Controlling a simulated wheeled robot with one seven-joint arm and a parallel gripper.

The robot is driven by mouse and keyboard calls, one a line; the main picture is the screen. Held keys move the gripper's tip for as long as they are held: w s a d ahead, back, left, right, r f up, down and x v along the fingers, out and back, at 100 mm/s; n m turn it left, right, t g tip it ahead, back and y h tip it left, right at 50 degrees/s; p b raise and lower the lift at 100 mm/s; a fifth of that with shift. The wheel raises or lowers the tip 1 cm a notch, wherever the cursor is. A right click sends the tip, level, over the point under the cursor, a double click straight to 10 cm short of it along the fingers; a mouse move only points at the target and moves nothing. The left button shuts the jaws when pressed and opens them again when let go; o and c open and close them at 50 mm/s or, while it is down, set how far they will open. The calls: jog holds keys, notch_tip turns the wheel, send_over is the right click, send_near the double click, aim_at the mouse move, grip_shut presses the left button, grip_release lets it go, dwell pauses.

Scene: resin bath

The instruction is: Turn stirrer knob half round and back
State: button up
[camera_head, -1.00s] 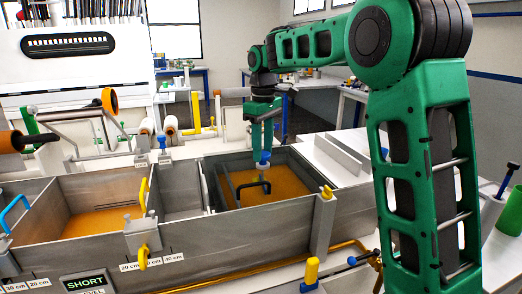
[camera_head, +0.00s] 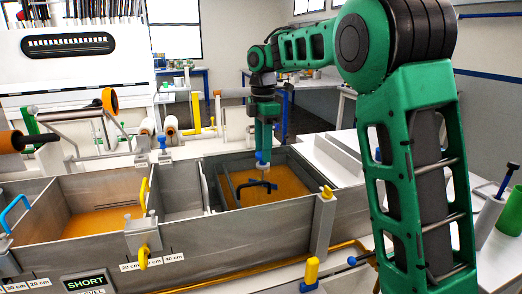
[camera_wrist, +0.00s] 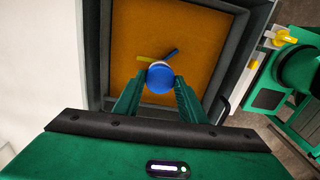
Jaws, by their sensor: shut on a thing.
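The stirrer knob is a round blue ball (camera_wrist: 160,77) between my fingertips in the wrist view. It also shows in the head view (camera_head: 261,156), small and partly covered by the fingers. My gripper (camera_head: 263,148) points down over the right-hand bath and is shut on the knob. A dark stirrer paddle (camera_head: 256,187) sits below it, over the orange resin (camera_head: 285,186). In the wrist view a yellow bar (camera_wrist: 146,58) and a blue bar (camera_wrist: 172,52) lie just beyond the knob, at an angle to each other. The knob's underside is hidden.
The grey bath walls (camera_head: 268,222) surround the resin closely. A yellow-topped post (camera_head: 326,193) stands at the bath's near right corner. To the left are a second orange bath (camera_head: 100,221) and a clamp with a yellow handle (camera_head: 143,257). Rollers and frames stand behind.

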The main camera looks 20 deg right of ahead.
jog(key=n, duration=0.4)
jog(key=shift+w+d+r, duration=0.1)
jog(key=shift+w+r, duration=0.05)
jog(key=shift+w, duration=0.05)
jog(key=shift+n, duration=1.8)
jog(key=o, duration=1)
